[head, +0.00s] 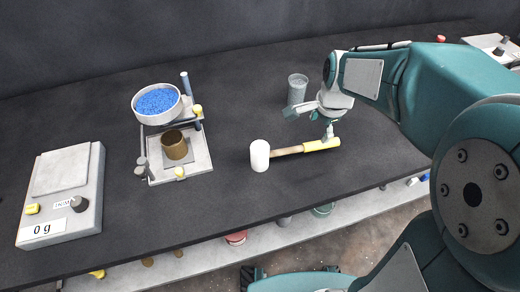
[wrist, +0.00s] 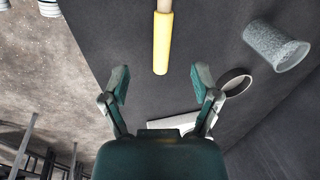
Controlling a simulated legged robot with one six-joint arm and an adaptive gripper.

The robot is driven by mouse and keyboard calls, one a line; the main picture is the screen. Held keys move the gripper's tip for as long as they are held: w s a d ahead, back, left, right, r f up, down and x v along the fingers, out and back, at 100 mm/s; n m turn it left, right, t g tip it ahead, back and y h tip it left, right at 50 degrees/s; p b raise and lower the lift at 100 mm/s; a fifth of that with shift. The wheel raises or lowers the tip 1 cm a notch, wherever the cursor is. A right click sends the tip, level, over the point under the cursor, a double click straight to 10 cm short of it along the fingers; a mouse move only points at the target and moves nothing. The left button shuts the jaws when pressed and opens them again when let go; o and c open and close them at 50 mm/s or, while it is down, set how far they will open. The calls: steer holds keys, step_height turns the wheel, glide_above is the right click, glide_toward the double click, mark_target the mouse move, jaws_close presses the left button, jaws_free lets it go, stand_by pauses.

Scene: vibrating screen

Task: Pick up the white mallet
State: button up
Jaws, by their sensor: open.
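The white mallet (head: 260,156) lies on the dark bench top, with its white head at the left. Its wooden handle ends in a yellow grip (head: 321,145) that points right. In the wrist view the yellow grip (wrist: 162,44) shows at top centre, ahead of the jaws; the white head is out of that frame. My gripper (head: 325,122) is above the bench by the grip end of the mallet. In the wrist view my gripper (wrist: 159,82) has its two fingers wide apart with nothing between them.
A grey speckled cup (head: 297,89) stands behind the mallet, left of my gripper. A sieve stand holds a bowl of blue granules (head: 157,102) above a brown cup (head: 174,146). A scale (head: 64,192) reading 0 g is at far left. The bench's front edge is close to the mallet.

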mark_target(314, 144)
steer(key=shift+w+f+m, duration=0.6)
steer(key=shift+w+f, duration=0.15)
steer(key=shift+w, duration=0.3)
steer(key=x, duration=0.5)
steer(key=shift+s+f, duration=0.15)
steer(key=shift+f, duration=0.1)
steer(key=x, duration=0.3)
steer(key=d+x, duration=0.1)
steer(key=x, duration=0.1)
steer(key=shift+s+f, duration=0.15)
steer(key=shift+s, duration=0.1)
jaws_close()
